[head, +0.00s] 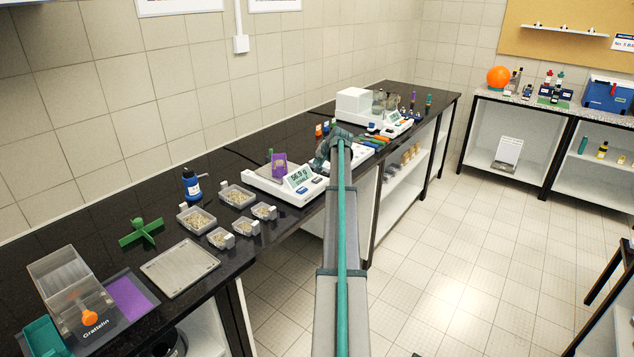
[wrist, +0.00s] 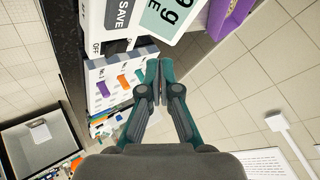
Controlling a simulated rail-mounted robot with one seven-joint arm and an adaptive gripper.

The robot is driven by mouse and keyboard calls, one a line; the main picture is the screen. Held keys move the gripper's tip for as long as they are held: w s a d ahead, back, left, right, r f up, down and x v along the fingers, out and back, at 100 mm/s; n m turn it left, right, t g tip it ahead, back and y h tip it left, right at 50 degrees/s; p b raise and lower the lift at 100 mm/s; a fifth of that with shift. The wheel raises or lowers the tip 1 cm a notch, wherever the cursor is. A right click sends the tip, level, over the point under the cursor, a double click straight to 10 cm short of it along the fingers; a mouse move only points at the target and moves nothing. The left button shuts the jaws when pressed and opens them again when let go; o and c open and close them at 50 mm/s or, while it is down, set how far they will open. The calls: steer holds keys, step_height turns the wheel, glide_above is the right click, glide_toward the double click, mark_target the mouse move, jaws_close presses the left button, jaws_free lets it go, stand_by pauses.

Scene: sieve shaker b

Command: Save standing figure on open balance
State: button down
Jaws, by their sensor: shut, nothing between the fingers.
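The open balance (head: 262,184) stands on the black bench, with a purple container (head: 279,165) on or over its pan. Its display (head: 300,176) appears to read 56.9 g, with a smaller word below. In the wrist view the dark SAVE key (wrist: 121,13) is beside the display (wrist: 166,18), both cut by the top edge. The purple container (wrist: 232,16) also shows there. My gripper (wrist: 157,76) is shut and empty, its fingertips below the SAVE key and display in the picture. Whether they touch anything cannot be told.
A white panel with coloured markings (wrist: 122,82) lies beside the fingers. A second balance with a white housing (head: 354,103) stands farther back. Sample trays (head: 237,195), a dark blue bottle (head: 192,187) and a green cross-shaped piece (head: 141,232) are left on the bench. Open floor lies right.

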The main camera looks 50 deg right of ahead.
mark_target(318, 180)
steer(key=shift+f+b, duration=0.9)
steer(key=shift+f, duration=1.7)
steer(key=shift+f, duration=0.15)
steer(key=shift+f+b, duration=0.3)
steer(key=shift+b, duration=0.05)
steer(key=shift+f, duration=0.45)
steer(key=shift+r, duration=0.9)
steer(key=shift+r+p, duration=0.75)
steer(key=shift+r, duration=1.8)
